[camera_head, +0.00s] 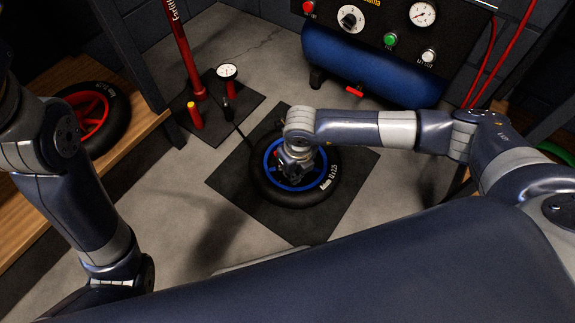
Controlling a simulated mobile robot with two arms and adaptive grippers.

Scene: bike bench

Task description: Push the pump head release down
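A small wheel with a black tyre (318,193) and a blue rim (275,177) lies flat on a dark mat (298,232). My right arm reaches in from the right, and my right gripper (293,170) points down over the wheel's hub area. The wrist hides the fingers, so their opening and any contact are unclear. A small red spot (277,153) shows beside the gripper; I cannot tell whether it belongs to the pump head. The pump head and its release are not clearly visible. A dark hose (240,132) runs from the pump towards the wheel. My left gripper is out of sight.
A red floor pump (183,50) with a round gauge (227,72) stands on another mat, near a small red cylinder with a yellow top (194,115). A blue compressor (365,68) stands behind. A wooden bench (128,142) with a red-rimmed wheel (90,112) is at left.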

